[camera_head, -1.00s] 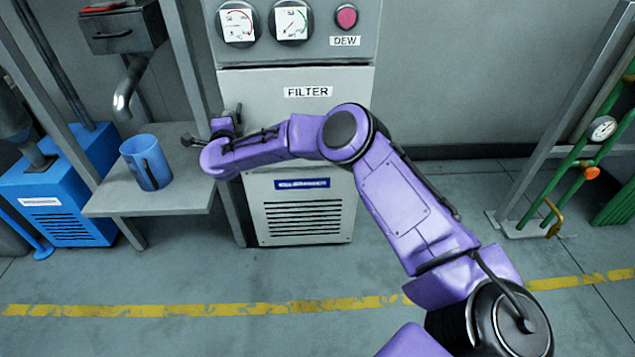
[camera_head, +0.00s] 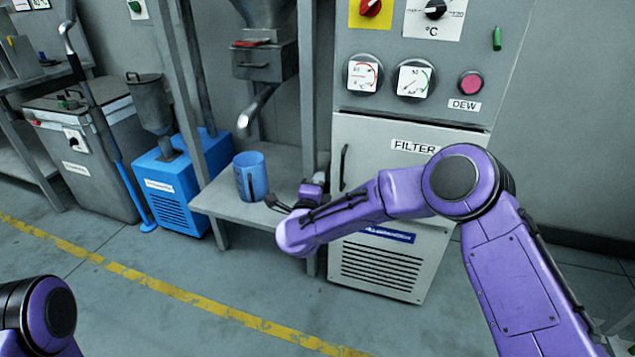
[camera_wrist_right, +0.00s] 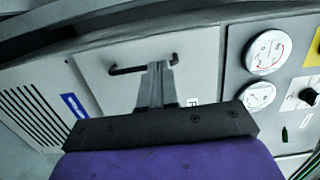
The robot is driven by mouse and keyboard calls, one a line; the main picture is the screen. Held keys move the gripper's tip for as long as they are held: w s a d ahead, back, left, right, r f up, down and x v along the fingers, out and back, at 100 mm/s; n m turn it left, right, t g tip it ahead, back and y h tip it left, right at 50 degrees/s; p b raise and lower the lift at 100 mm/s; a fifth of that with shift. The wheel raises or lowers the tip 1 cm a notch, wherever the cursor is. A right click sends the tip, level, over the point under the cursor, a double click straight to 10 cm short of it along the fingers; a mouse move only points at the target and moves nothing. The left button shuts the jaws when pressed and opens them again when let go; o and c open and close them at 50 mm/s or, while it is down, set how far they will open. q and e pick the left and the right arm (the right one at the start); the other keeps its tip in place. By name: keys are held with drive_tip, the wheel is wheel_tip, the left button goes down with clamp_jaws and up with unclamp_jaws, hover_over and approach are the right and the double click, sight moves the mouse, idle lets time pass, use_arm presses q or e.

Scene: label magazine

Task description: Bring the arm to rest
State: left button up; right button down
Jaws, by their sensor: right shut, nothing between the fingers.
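My right arm reaches from the lower right across the front of the filter cabinet. Its right gripper (camera_head: 321,168) is small and partly hidden in the head view, beside the left edge of the cabinet door. In the right wrist view the two grey fingers (camera_wrist_right: 155,86) are together with nothing between them. They point toward the door's dark handle (camera_wrist_right: 145,66), which also shows in the head view (camera_head: 343,167). In the head view the gripper appears apart from the handle. Part of my left arm shows at the lower left; its gripper is out of view.
The filter cabinet (camera_head: 375,285) stands behind the right arm, its door shut. A blue cup (camera_head: 250,172) stands on a grey shelf (camera_head: 222,200) under a spout (camera_head: 258,108), left of the gripper. A blue machine (camera_head: 172,190) stands farther left. The floor in front is clear.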

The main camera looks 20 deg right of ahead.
drive_tip(key=s+a+f+n+y, duration=0.3)
drive_tip(key=s+f+n+y, duration=0.3)
drive_tip(key=f, duration=0.4)
drive_tip(key=s+d+f+n+g+y, duration=0.1)
drive_tip(key=s+d+f+n+g, duration=0.3)
drive_tip(key=s+f, duration=0.6)
drive_tip(key=s+d+f+n+g, duration=0.1)
drive_tip(key=s+f+n+g, duration=0.3)
drive_tip(key=s+f, duration=0.55)
drive_tip(key=s+d+n+g+h+p, duration=0.15)
drive_tip(key=s+d, duration=0.25)
drive_tip(key=s, duration=0.7)
drive_tip(key=s+d+n+g, duration=0.25)
drive_tip(key=s+d, duration=0.25)
drive_tip(key=s, duration=0.6)
wheel_tip(320, 180, up, 13)
drive_tip(key=p, duration=1.3)
drive_tip(key=shift+w+a+f+m+p, duration=0.2)
drive_tip(key=shift+w+a+m+p, duration=0.15)
drive_tip(key=shift+w+m, duration=0.1)
